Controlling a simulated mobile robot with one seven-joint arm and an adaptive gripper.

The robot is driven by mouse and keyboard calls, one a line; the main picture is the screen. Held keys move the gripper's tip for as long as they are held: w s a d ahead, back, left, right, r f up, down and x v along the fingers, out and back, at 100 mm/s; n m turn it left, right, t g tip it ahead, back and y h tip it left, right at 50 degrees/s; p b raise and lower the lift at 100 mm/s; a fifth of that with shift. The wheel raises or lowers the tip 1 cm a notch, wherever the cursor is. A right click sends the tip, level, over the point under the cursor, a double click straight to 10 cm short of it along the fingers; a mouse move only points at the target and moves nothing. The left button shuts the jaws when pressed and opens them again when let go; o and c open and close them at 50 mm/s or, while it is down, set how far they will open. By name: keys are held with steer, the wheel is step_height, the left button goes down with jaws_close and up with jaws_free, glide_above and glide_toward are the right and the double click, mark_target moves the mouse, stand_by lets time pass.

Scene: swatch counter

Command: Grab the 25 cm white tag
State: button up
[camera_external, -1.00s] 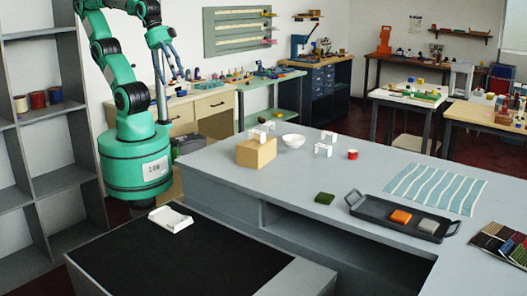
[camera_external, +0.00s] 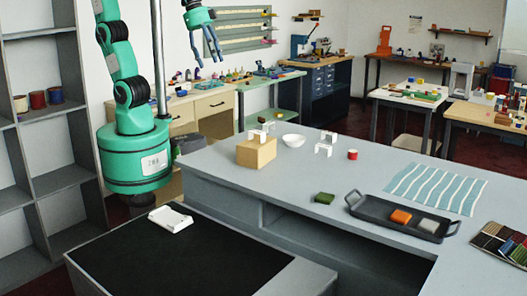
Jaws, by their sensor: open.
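My gripper (camera_external: 209,62) is open and empty, fingers pointing down, high in the air beyond the back of the grey counter. Small white stand-like pieces are the likely tag candidates. One white piece (camera_external: 258,132) is on top of the tan box (camera_external: 256,152). Another white piece (camera_external: 324,149) stands on the counter to the right of the box. Their markings and size are too small to read, so I cannot tell which is the 25 cm tag. The gripper is apart from both.
A white bowl (camera_external: 293,140) and a red cup (camera_external: 352,155) stand nearby. A white holder (camera_external: 170,218) lies on the black surface (camera_external: 190,262).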

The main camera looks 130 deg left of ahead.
steer(key=w+a+g+p, duration=0.1)
steer(key=w+a+p, duration=0.1)
steer(key=w+a, duration=0.9)
steer(key=g+p, duration=0.3)
steer(key=p, duration=0.4)
glide_above(328, 133)
step_height(328, 133, down, 25)
steer(key=shift+w+d+m+h, duration=0.1)
steer(key=shift+m+h, duration=0.2)
steer(key=shift+f, duration=0.1)
steer(key=shift+f, duration=4.1)
steer(key=shift+f, duration=0.1)
steer(key=shift+f+p, duration=0.45)
steer(key=shift+f, duration=2.05)
